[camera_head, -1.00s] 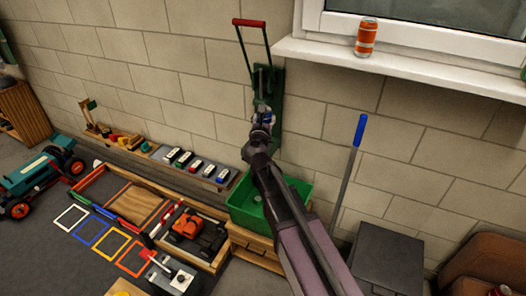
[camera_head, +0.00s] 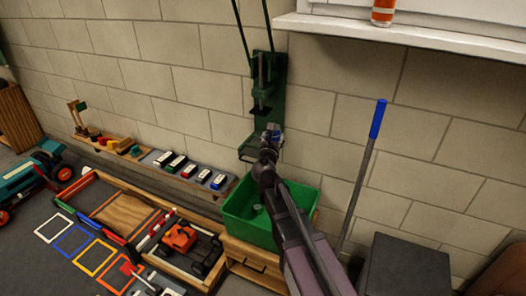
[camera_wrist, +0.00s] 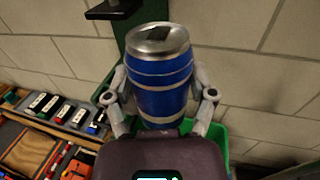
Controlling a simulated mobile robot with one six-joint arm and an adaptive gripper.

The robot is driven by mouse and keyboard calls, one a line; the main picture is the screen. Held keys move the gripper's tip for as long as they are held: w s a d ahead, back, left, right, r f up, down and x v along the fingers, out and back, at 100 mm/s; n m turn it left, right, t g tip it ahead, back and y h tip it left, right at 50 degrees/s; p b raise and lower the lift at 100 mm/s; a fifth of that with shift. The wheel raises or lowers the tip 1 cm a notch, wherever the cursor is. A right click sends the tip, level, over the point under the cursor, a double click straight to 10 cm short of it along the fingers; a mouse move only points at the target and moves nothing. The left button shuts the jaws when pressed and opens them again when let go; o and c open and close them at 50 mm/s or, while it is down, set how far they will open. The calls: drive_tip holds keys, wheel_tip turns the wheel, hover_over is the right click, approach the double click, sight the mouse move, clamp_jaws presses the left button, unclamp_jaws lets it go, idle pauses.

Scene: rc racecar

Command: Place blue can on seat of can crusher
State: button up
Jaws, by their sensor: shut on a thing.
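The blue can (camera_wrist: 160,75) is upright between the fingers of my gripper (camera_wrist: 160,100) in the wrist view, its silver top with a dark opening facing up. My gripper is shut on it. In the head view my gripper (camera_head: 271,140) is in front of the lower part of the green can crusher (camera_head: 266,85), and only a sliver of blue shows there. The crusher is fixed to the wall, its dark press block above its seat (camera_head: 247,148). The seat is partly hidden by my gripper. I cannot tell whether the can touches it.
A green bin (camera_head: 240,212) stands below the crusher on a wooden drawer unit (camera_head: 250,262). A blue-handled stick (camera_head: 368,155) leans on the wall at right. An orange can (camera_head: 383,12) stands on the window sill (camera_head: 410,36). A shelf of toy cars (camera_head: 190,170) is at left.

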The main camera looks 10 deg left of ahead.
drive_tip(key=shift+w+d+f+b, duration=0.1)
drive_tip(key=shift+w+f+b, duration=0.25)
drive_tip(key=shift+f, duration=0.3)
drive_tip(key=shift+w+d+f+b, duration=0.1)
drive_tip(key=shift+w+f+b, duration=0.1)
drive_tip(key=shift+f+b, duration=0.35)
drive_tip(key=shift+w, duration=0.15)
drive_tip(key=w+a, duration=0.3)
drive_tip(key=w, duration=0.4)
drive_tip(key=w+a+f+b, duration=0.1)
drive_tip(key=w+a, duration=0.2)
drive_tip(key=w, duration=0.4)
drive_tip(key=shift+w+a+f, duration=0.2)
drive_tip(key=shift+w+f, duration=0.05)
drive_tip(key=shift+f+b, duration=1.8)
drive_tip(key=shift+b, duration=0.1)
drive_tip(key=shift+f, duration=0.15)
